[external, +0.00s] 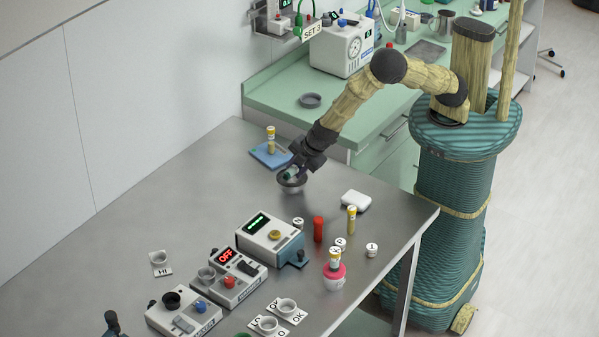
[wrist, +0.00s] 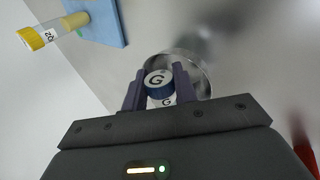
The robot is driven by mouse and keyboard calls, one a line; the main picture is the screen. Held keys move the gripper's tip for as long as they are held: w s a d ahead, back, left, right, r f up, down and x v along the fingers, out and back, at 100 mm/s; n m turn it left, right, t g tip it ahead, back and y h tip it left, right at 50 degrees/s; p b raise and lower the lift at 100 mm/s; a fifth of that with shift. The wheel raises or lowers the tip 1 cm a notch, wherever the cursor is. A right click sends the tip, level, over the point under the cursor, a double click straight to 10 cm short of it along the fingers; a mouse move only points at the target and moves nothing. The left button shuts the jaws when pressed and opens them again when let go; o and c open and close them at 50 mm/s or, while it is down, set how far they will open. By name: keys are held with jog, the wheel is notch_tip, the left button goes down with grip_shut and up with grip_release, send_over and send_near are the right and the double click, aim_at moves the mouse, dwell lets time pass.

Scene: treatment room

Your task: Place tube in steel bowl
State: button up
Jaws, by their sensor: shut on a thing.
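My gripper (external: 296,165) is over the steel bowl (external: 291,187) on the metal table. In the wrist view the round steel bowl (wrist: 207,82) lies behind the tube and fingers. The tube's lower end is hidden, so I cannot tell whether it touches the bowl.
A yellow-capped tube (external: 271,140) stands on a blue pad (external: 262,155) left of the bowl. Control boxes (external: 270,238) fill the near table.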

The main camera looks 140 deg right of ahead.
jog(key=shift+f, duration=0.1)
jog(key=o, duration=1)
jog(key=shift+o, duration=0.2)
notch_tip(320, 180, up, 7)
jog(key=p, duration=0.6)
